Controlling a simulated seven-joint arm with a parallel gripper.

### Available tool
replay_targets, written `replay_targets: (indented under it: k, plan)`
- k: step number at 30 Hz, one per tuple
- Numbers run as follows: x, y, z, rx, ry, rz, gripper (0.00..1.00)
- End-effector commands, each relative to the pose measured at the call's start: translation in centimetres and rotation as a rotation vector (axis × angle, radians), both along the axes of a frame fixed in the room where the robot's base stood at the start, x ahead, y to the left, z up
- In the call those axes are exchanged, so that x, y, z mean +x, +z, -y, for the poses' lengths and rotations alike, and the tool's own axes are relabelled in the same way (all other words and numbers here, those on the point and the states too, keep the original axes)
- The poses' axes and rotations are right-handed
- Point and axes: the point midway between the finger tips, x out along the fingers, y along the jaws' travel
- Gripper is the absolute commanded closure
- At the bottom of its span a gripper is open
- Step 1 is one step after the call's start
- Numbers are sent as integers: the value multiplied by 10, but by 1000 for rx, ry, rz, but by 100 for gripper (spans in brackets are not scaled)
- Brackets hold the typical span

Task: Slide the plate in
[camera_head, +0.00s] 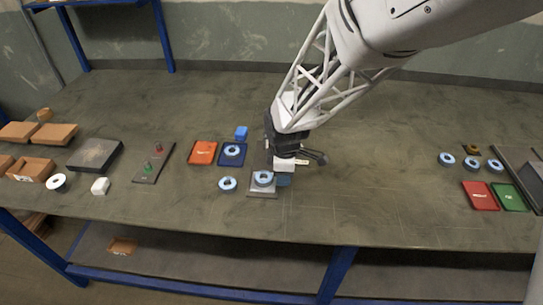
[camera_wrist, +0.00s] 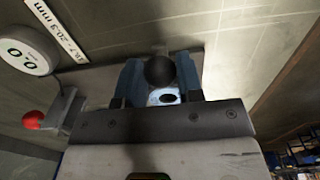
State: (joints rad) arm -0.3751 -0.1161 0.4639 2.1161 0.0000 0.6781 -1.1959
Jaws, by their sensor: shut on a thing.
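My gripper (camera_wrist: 160,78) has its two blue fingers closed on a black round knob (camera_wrist: 160,70). In the head view my gripper (camera_head: 284,174) is low over a grey gauge stand at the middle of the table, and hides much of it. A grey plate (camera_head: 262,192) shows at the stand's front, with a blue flap disc (camera_head: 264,178) on it. In the wrist view part of a pale blue disc (camera_wrist: 163,97) shows between the fingers, below the knob. I cannot tell how the knob joins the plate.
A round dial (camera_wrist: 22,56) reads 0.0, beside a millimetre label (camera_wrist: 57,28). A red ball (camera_wrist: 33,120) is below it. A loose disc (camera_head: 228,184), a blue tray (camera_head: 232,154) and an orange tray (camera_head: 203,153) lie left of the stand. Red (camera_head: 480,196) and green (camera_head: 509,197) trays lie far right.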

Motion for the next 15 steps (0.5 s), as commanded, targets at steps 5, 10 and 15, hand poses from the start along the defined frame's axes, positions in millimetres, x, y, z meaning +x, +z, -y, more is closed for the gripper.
replay_targets:
  k: [5,10,15]
  plan:
    - [9,0,0,1,0,1,79]
    - [17,0,0,0,0,1,79]
    - [26,1,-1,1,0,2,79]
